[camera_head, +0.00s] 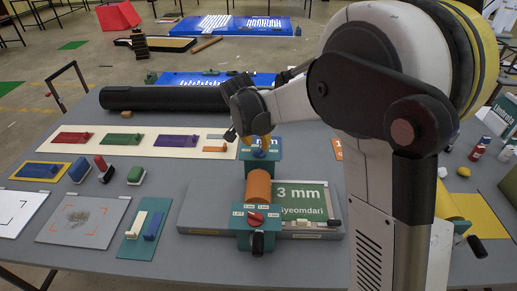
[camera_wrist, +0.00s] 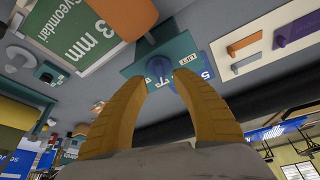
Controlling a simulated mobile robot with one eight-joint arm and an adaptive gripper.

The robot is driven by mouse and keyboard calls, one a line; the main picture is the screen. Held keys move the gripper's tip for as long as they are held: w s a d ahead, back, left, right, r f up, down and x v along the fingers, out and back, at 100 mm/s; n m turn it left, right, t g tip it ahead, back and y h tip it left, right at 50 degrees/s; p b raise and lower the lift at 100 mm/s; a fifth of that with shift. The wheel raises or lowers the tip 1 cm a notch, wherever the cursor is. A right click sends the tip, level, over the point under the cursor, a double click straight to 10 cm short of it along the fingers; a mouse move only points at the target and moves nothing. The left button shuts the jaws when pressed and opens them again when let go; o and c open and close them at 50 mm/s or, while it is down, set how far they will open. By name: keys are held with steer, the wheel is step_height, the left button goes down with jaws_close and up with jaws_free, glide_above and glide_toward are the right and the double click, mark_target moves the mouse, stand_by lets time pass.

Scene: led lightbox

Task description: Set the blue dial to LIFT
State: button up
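The blue dial (camera_head: 260,153) sits on a teal block (camera_head: 274,171) at the far end of the grey machine. In the wrist view the dial (camera_wrist: 158,68) stands on its teal plate with small white labels, one of which looks like LIFT (camera_wrist: 186,60). Which label the dial points to is not clear. My gripper (camera_wrist: 160,80) has its two yellow fingers apart, with the dial seen between and just beyond the tips. In the head view my gripper (camera_head: 264,143) is right above the dial, partly hidden by my arm. Contact cannot be told.
A red dial (camera_head: 256,217) on a nearer teal block, an orange roller (camera_head: 258,187) and a green "3 mm" panel (camera_head: 305,201) are on the same machine. A black tube (camera_head: 160,98) lies behind. Coloured blocks on a white strip (camera_head: 105,145) are at left.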

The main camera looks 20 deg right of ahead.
mark_target(259, 149)
steer(key=x, duration=0.4)
steer(key=shift+f, duration=0.1)
jaws_close()
